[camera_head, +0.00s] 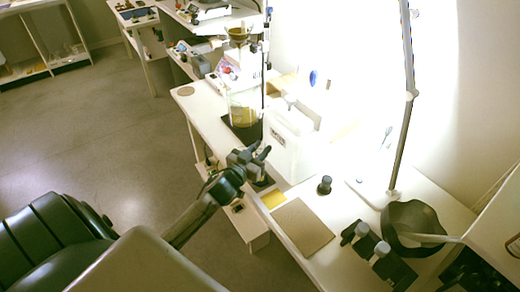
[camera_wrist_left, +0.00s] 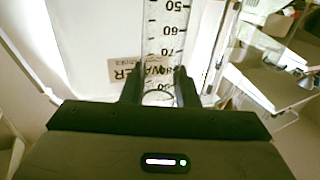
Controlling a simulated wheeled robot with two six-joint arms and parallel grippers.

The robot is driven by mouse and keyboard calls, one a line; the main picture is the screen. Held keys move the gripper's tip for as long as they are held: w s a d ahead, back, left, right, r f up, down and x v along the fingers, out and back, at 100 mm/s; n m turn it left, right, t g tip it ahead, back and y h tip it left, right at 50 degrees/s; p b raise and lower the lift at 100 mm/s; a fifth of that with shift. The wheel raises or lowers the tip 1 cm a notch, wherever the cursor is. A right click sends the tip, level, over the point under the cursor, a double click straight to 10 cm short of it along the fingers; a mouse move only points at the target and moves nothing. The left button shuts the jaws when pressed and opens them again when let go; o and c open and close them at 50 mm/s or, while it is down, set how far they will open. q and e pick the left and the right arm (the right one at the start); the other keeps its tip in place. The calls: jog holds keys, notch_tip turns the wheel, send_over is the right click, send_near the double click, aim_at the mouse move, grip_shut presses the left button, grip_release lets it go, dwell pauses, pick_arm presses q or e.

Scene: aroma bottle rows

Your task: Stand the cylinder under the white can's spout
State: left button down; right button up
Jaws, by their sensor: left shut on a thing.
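The white can (camera_head: 284,148) is a bright white container near the table's back edge, beyond my left gripper (camera_head: 259,154). The can's pale side (camera_wrist_left: 95,45) and a label reading "WATER" (camera_wrist_left: 125,75) show behind the cylinder in the left wrist view. The cylinder (camera_wrist_left: 166,35) is clear, with black graduation marks and numbers. My left gripper (camera_wrist_left: 160,88) is shut on it. In the head view the clear cylinder is hard to make out beside the bright can. I cannot tell whether its base touches the table. The spout is not clear. My right gripper is not in view.
A tan mat (camera_head: 303,227) lies in front, with a yellow pad (camera_head: 273,199) beside it. A glass apparatus (camera_head: 243,105) stands behind on the left.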

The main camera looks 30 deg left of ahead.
pick_arm(q)
jog(key=shift+f, duration=0.15)
jog(key=c, duration=1.1)
grip_release()
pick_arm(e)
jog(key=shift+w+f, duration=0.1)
pick_arm(q)
jog(key=shift+r, duration=0.25)
jog(key=s+b, duration=0.3)
jog(key=s+f+b, duration=0.1)
jog(key=s, duration=0.1)
jog(key=shift+s, duration=0.2)
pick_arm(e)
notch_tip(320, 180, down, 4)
pick_arm(q)
jog(key=shift+s+r+b, duration=0.2)
jog(key=shift+s+b, duration=0.7)
jog(key=shift+s, duration=0.75)
jog(key=shift+s+r+b, duration=0.2)
jog(key=shift+s+b, duration=0.65)
jog(key=shift+s, duration=0.8)
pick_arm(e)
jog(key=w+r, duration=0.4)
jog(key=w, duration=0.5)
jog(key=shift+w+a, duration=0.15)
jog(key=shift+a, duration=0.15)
